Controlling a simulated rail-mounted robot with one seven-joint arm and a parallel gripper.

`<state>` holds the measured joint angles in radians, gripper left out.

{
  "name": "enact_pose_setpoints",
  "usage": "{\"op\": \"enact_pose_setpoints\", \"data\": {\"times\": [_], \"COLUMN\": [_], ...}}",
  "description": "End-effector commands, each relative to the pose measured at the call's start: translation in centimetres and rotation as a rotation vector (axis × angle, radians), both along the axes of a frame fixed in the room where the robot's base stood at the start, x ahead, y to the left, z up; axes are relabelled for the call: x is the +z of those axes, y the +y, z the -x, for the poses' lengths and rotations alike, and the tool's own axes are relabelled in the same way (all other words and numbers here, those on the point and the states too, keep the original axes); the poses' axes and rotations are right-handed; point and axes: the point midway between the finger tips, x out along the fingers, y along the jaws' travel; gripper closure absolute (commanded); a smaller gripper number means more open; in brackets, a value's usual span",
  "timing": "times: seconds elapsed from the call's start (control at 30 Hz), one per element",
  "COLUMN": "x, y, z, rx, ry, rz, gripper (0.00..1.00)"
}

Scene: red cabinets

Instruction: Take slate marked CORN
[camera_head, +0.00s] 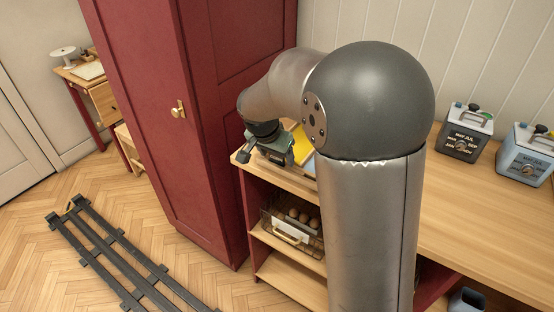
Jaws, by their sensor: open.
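No slate with a readable CORN marking shows. A yellow piece (302,143) with a pale blue-grey part beside it stands on the wooden counter (480,210) just behind my gripper; my arm hides part of it, and I cannot tell what it is. My gripper (264,158) is open at the counter's left end, close to the red cabinet. It is small in view, and I see nothing clearly between its fingers.
A tall red cabinet (190,130) stands left of the counter, its door shut. A wire basket of eggs (293,226) sits on the shelf below. A dark box (465,135) and a light blue box (525,155) stand at right. Floor rails (130,265) lie left.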

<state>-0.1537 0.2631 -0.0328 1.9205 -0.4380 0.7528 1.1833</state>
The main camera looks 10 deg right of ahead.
Motion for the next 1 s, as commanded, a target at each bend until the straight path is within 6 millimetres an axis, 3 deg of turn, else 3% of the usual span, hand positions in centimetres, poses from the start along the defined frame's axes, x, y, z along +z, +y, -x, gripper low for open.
{"op": "enact_pose_setpoints", "data": {"times": [0.17, 0.33, 0.37, 0.77, 1.0], "x": [0.0, 0.0, 0.0, 0.5, 3.6], "y": [0.0, 0.0, 0.0, 0.0, 0.2], "z": [0.0, 0.0, 0.0, 0.0, 0.2], "rx": [0.0, 0.0, 0.0, -0.001, 0.0], "ry": [0.0, 0.0, 0.0, 0.0, -0.004], "rz": [0.0, 0.0, 0.0, 0.0, -0.001], "gripper": [0.33, 0.77, 0.81, 0.8, 0.8]}}
